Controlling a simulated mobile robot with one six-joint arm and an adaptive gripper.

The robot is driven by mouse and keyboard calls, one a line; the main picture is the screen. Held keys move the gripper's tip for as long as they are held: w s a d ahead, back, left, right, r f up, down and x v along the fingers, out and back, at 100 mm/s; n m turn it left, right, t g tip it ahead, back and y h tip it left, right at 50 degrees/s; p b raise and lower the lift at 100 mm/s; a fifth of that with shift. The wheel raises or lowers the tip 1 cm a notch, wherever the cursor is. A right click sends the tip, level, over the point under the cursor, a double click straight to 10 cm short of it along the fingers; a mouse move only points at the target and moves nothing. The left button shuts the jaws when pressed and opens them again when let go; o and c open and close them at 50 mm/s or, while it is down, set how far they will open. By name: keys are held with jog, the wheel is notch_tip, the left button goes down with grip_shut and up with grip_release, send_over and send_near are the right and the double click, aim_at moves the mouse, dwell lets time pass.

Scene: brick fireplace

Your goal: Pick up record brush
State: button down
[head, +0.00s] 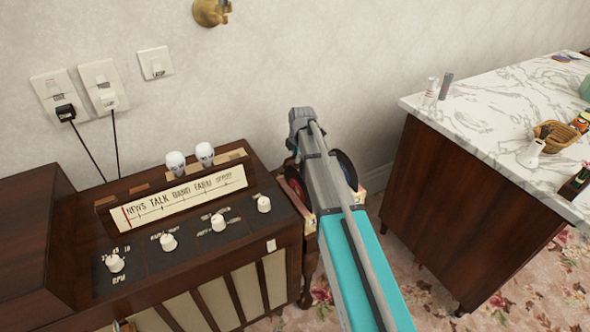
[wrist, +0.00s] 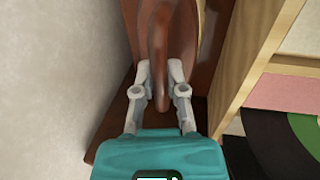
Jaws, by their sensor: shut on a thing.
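In the wrist view my gripper (wrist: 160,68) points down with its two pale fingers on either side of a brown, rounded, wood-like piece (wrist: 172,42), which looks like the record brush. The fingers are shut on it. It stands out lengthwise between them, with its rounded lower end near the finger bases. A brown wooden surface lies behind and below it, and I cannot tell whether the brush touches that surface. In the head view my arm hides the fingers and the brush.
A pale wooden box edge (wrist: 256,65) and a black record with a green label (wrist: 290,135) are close on the right. The wall (wrist: 60,80) is close on the left. In the head view a radio cabinet (head: 190,245) stands left and a marble-topped counter (head: 480,110) right.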

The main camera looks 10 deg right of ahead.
jog(key=shift+r, duration=0.2)
dwell(0.3)
notch_tip(320, 180, up, 10)
jog(key=p, duration=1)
jog(key=shift+f, duration=0.15)
dwell(0.7)
notch_tip(320, 180, up, 34)
jog(key=p, duration=3.4)
